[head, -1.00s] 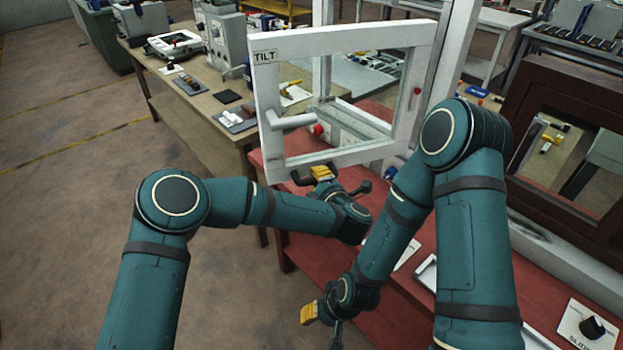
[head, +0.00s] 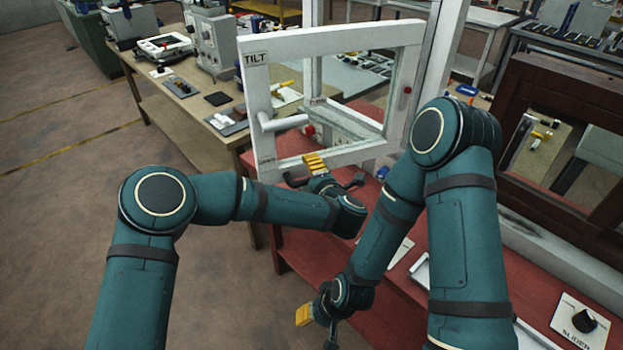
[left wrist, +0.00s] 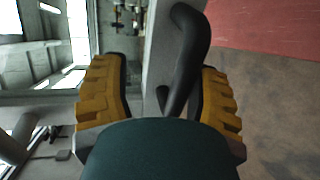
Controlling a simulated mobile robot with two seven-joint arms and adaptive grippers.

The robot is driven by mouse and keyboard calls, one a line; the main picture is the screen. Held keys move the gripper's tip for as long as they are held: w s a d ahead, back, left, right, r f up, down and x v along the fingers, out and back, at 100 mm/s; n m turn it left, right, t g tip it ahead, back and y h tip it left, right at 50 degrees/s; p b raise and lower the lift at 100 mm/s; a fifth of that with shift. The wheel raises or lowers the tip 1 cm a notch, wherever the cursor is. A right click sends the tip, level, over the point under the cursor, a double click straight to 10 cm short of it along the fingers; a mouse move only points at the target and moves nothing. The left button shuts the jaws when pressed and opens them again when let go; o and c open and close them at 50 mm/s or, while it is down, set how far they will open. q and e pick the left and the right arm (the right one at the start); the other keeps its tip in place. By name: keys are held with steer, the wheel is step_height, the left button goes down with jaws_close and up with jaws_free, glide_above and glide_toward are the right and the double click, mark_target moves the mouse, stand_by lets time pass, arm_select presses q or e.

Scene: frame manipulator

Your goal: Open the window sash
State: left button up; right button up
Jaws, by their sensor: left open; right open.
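The white window sash (head: 260,95), marked TILT, stands at an angle to its upright white frame post (head: 443,70). Its white lever handle (head: 285,122) sticks out on the left side. My left gripper (head: 322,172) is open, just below the sash's lower edge. In the left wrist view, a dark curved bar (left wrist: 188,55) passes between the two yellow-padded fingers (left wrist: 160,100), next to a pale edge. I cannot tell whether the fingers touch it. My right gripper (head: 318,318) is open and empty, low in front of the red bench, partly hidden by its arm.
The red bench (head: 385,325) runs below the sash. A dark red window frame (head: 535,90) stands at the right, with a black knob on a white plate (head: 582,322) below it. A wooden workbench (head: 185,110) with devices stands behind at left. Open floor lies left.

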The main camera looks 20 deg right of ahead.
mark_target(303, 139)
arm_select(q)
step_height(303, 139, up, 7)
steer(key=shift+r, duration=0.55)
steer(key=shift+c, duration=0.4)
